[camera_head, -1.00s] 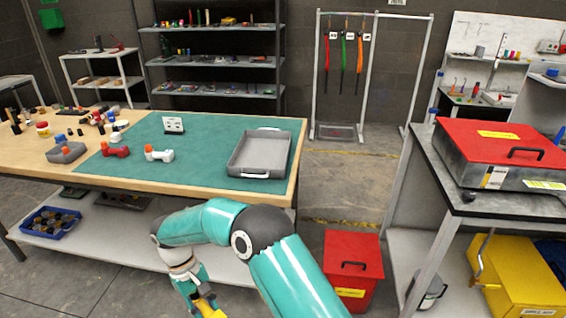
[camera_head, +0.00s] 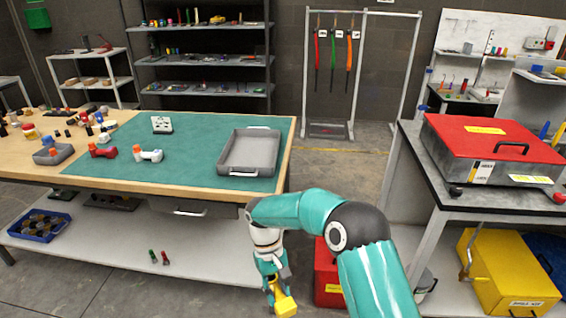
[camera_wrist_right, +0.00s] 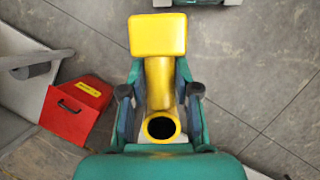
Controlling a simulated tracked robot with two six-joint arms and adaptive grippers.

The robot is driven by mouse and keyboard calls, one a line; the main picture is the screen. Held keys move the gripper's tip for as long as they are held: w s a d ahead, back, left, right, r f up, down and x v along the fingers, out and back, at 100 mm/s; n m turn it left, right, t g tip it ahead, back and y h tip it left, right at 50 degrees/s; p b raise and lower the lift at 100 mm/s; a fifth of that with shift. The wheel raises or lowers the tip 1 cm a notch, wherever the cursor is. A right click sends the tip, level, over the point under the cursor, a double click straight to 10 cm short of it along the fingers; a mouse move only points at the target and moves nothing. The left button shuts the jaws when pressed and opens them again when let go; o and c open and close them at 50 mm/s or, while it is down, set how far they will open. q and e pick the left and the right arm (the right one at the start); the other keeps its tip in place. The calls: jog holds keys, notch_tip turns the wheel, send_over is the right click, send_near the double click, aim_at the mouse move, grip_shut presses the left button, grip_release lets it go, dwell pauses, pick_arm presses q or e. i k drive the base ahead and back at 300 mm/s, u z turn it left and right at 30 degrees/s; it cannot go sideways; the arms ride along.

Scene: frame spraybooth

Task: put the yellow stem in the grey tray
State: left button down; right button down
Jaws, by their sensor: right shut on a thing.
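The yellow stem (camera_wrist_right: 160,75) is a bent yellow tube with a blocky end and a dark round opening. My right gripper (camera_wrist_right: 160,100) is shut on it, with a finger on each side, in the right wrist view. In the head view the right gripper (camera_head: 276,284) hangs low in front of the bench, and the yellow stem (camera_head: 285,305) shows below it. The grey tray (camera_head: 250,152) lies on the green mat at the bench's right end. It looks empty. My left gripper is not in view.
The workbench (camera_head: 130,182) has a green mat (camera_head: 195,142) with red and white parts left of the tray. A red bin (camera_head: 327,272) stands on the floor beside my right arm. A table with a red-lidded case (camera_head: 490,140) is at the right.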

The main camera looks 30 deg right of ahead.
aim_at(251, 159)
jog(key=z, duration=0.15)
jog(key=i, duration=1)
